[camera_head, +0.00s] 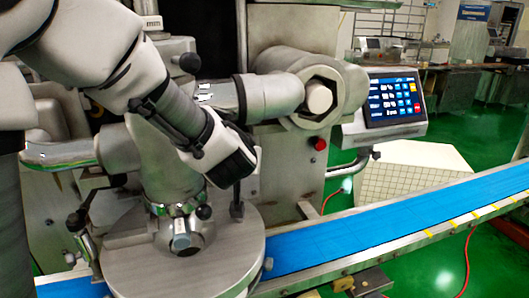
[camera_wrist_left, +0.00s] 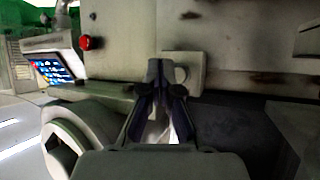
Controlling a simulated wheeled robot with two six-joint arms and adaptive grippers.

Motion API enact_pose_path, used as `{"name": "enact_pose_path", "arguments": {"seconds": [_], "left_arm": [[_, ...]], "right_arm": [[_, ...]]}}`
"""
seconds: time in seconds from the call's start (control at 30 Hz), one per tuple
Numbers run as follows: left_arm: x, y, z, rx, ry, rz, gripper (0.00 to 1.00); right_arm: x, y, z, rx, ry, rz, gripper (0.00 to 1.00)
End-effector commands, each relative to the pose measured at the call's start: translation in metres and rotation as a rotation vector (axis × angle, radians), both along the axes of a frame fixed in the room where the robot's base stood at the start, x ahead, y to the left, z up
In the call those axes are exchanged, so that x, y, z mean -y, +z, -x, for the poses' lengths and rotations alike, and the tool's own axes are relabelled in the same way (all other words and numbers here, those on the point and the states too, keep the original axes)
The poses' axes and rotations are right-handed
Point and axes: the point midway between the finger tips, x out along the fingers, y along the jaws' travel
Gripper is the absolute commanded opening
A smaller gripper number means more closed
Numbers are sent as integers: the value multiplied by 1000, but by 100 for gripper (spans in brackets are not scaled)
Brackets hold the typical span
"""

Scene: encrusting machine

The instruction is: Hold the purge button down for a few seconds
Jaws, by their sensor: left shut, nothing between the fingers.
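My left gripper (camera_head: 238,168) comes in from the left in the head view, in front of the machine body above the round steel table. Its fingers are shut and empty; they also show in the left wrist view (camera_wrist_left: 158,68), with a pale block on the machine wall behind them. A red round button (camera_head: 320,143) is on the machine to the right of my gripper, apart from it; it also shows in the left wrist view (camera_wrist_left: 87,42). A touchscreen panel (camera_head: 394,100) with several blue, white and red icons is farther right. No readable label tells which is the purge button.
A steel arm with a large hex nut (camera_head: 321,97) juts out above the red button. A blue conveyor belt (camera_head: 380,220) runs across the front right. The round steel table (camera_head: 130,265) and a metal nozzle (camera_head: 182,240) stand below my arm.

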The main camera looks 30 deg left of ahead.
Motion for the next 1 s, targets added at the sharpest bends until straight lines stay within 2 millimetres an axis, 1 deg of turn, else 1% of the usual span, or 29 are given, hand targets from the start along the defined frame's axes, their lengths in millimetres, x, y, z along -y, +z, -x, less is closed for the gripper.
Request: {"name": "enact_pose_path", "arguments": {"seconds": [0.1, 0.23, 1.0], "left_arm": [[-10, 0, -9, 1, 0, 2, 0], [-15, 0, -13, 0, 0, 0, 0], [-16, 1, -13, 0, 0, -2, 0]], "right_arm": [[0, -3, 0, 1, 0, 0, 0], [0, -3, 0, 1, 0, 0, 0], [0, -3, 0, 1, 0, 0, 0]]}}
